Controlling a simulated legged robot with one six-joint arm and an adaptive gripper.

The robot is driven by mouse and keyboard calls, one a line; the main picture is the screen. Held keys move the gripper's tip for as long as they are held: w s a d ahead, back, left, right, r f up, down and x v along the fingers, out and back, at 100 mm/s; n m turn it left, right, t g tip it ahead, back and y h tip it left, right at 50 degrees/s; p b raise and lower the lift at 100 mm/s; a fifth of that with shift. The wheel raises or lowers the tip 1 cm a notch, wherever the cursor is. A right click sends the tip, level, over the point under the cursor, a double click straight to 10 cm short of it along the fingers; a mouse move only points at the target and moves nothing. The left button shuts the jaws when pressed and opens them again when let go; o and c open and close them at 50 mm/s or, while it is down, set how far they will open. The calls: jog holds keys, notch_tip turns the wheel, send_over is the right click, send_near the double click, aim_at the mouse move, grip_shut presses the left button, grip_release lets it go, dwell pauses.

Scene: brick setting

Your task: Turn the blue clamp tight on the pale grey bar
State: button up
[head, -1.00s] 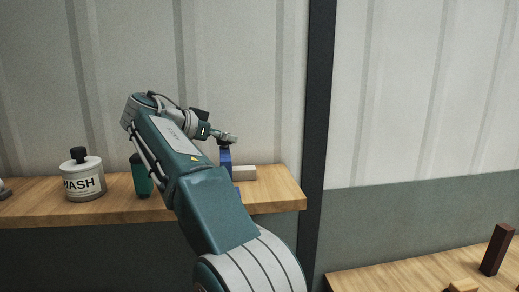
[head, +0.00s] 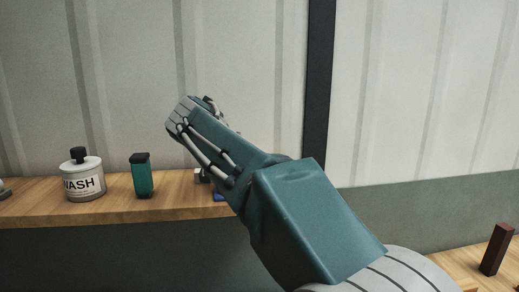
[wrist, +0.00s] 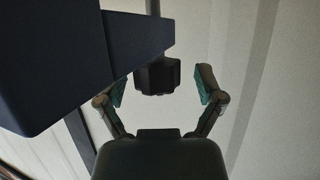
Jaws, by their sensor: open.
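The blue clamp (head: 219,197) is mostly hidden behind my arm in the head view; only a small blue piece shows at the shelf's front edge. In the wrist view its dark blue body (wrist: 50,70) fills the upper left, close to the camera. A dark block (wrist: 157,76) on a thin upright rod hangs beside it, seemingly the clamp's screw end. My gripper (wrist: 161,88) is open, with one finger on either side of that block and gaps showing on both sides. I cannot make out the pale grey bar for certain; my arm covers its place in the head view.
The wooden shelf (head: 110,212) also holds a white WASH bottle (head: 84,180) and a green container with a dark lid (head: 142,176), left of my arm. A dark red-brown block (head: 496,250) stands on a lower surface at the right. A corrugated wall is behind.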

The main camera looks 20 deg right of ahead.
jog(key=shift+n+t+y, duration=0.8)
jog(key=shift+n+y, duration=1.3)
jog(key=shift+y, duration=0.2)
jog(key=shift+n+y, duration=0.6)
jog(key=shift+y, duration=0.1)
jog(key=shift+d+n+y, duration=0.1)
jog(key=shift+n+y, duration=1.2)
jog(key=shift+y, duration=0.2)
